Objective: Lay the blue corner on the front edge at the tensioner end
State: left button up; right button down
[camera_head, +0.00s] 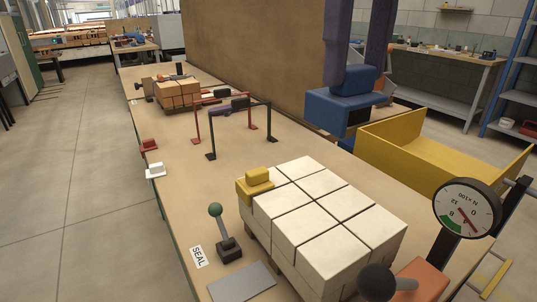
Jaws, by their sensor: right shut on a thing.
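My right gripper (345,124) is a large blue unit on a purple arm from the top. It is shut, over the table's far side beyond the white brick stack. A small blue piece (346,144) shows just below it, apparently the blue corner in its jaws; most of it is hidden. The stack of white bricks (320,220) stands on the near part of the table. A yellow corner (257,181) sits on its back left edge. A tensioner with a round dial (467,208) stands at the stack's near right. My left gripper is not in view.
A red corner (148,145) and a white corner (155,170) lie by the table's left edge. A red and a black arch (240,109) stand mid-table. A green-knobbed lever (220,227) stands left of the stack. A yellow bin (400,165) is at right.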

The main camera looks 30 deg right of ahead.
notch_tip(320, 180, down, 19)
jog(key=shift+f+p, duration=0.1)
jog(key=shift+p, duration=0.5)
jog(key=shift+w, duration=0.1)
jog(key=shift+f+b, duration=0.6)
jog(key=shift+b, duration=0.05)
jog(key=shift+c, duration=1.5)
grip_release()
jog(key=shift+r, duration=0.1)
